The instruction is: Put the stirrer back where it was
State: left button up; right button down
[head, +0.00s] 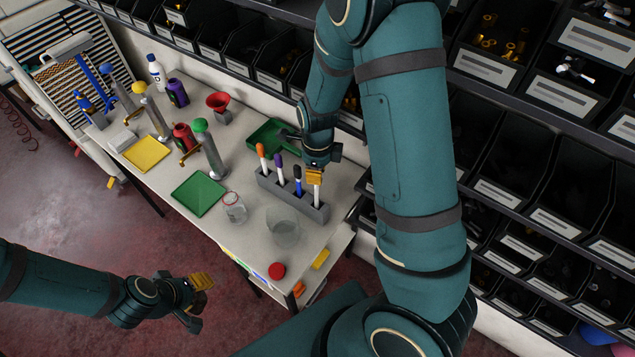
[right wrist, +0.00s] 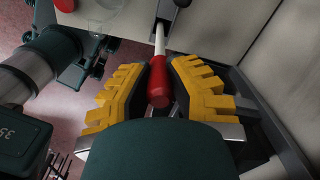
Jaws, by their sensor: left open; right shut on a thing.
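The stirrer (right wrist: 159,78) has a red handle and a pale shaft. In the right wrist view my right gripper (right wrist: 160,90) is shut on its handle, with the shaft pointing away to the grey holder. In the head view my right gripper (head: 315,174) is above the right end of the long grey holder (head: 275,188), and the pale shaft (head: 317,198) shows below it. I cannot tell how deep the tip sits in the slot. The holder also carries orange, purple and blue-and-black tools upright. My left gripper (head: 199,300) is open and empty, off the table's front edge.
A glass beaker (head: 284,228) and a red-rimmed jar (head: 234,208) stand in front of the holder. A green tray (head: 199,194) lies to the left, another green tray (head: 268,138) behind. Shelves of black bins (head: 540,150) close off the right and back.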

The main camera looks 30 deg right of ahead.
jog(key=f, duration=0.5)
jog(key=shift+w+d+b, duration=0.1)
jog(key=shift+d+b, duration=0.1)
jog(key=shift+b, duration=0.1)
jog(key=shift+f, duration=0.15)
jog(key=c, duration=1)
grip_release()
notch_tip(320, 180, up, 12)
jog(key=shift+r+p, duration=0.25)
jog(key=shift+p, duration=0.85)
